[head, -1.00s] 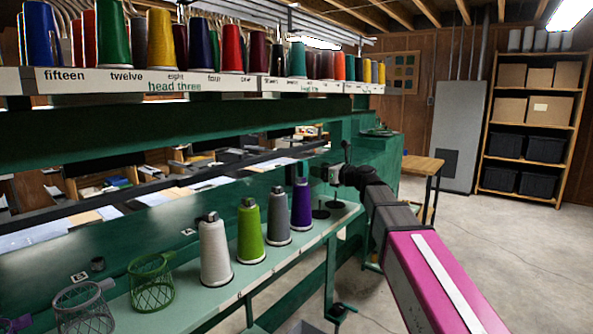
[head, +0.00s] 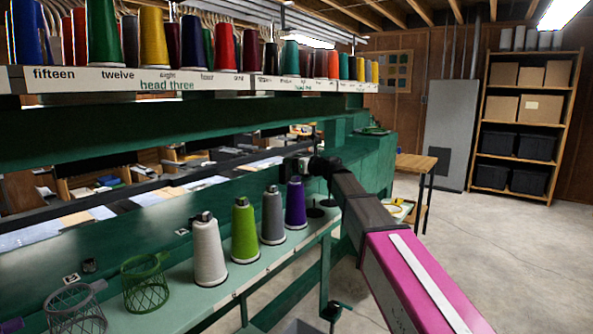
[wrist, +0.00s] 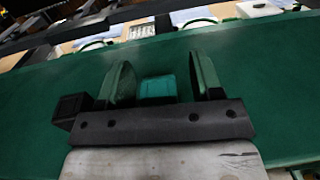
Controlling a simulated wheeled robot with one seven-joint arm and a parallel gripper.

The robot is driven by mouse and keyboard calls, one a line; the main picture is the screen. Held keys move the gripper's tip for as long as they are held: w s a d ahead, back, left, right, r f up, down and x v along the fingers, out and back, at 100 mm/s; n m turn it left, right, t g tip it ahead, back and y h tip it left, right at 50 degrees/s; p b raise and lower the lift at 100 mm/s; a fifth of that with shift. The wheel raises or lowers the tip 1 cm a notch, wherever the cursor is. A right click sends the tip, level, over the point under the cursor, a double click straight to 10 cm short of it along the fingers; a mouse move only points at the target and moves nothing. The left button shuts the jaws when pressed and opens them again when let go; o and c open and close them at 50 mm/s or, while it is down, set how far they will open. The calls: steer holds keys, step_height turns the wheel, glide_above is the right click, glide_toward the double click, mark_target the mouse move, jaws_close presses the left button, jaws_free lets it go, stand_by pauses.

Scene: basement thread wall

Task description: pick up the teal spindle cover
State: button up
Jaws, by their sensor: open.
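In the wrist view a small teal block-like thing, apparently the teal spindle cover (wrist: 158,87), shows in the gap between my two fingers, against a dark green surface. My gripper (wrist: 163,78) is open, with one finger on each side of it. I cannot tell whether the cover is fully between the fingers or a little beyond them. In the head view my gripper (head: 318,163) is small and dark at the end of the arm, by the green machine beam. I cannot make out the cover there.
White (head: 209,252), lime green (head: 245,232), grey (head: 272,217) and purple (head: 295,204) thread cones stand on the pale ledge (head: 190,303) left of my arm. Wire baskets sit at its near end. A lettered rack (head: 215,82) of cones runs above. Open floor lies right.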

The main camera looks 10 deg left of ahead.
steer(key=shift+a, duration=0.15)
steer(key=shift+c, duration=0.3)
steer(key=c, duration=0.9)
steer(key=shift+r, duration=0.1)
step_height(320, 180, up, 10)
steer(key=shift+f, duration=0.1)
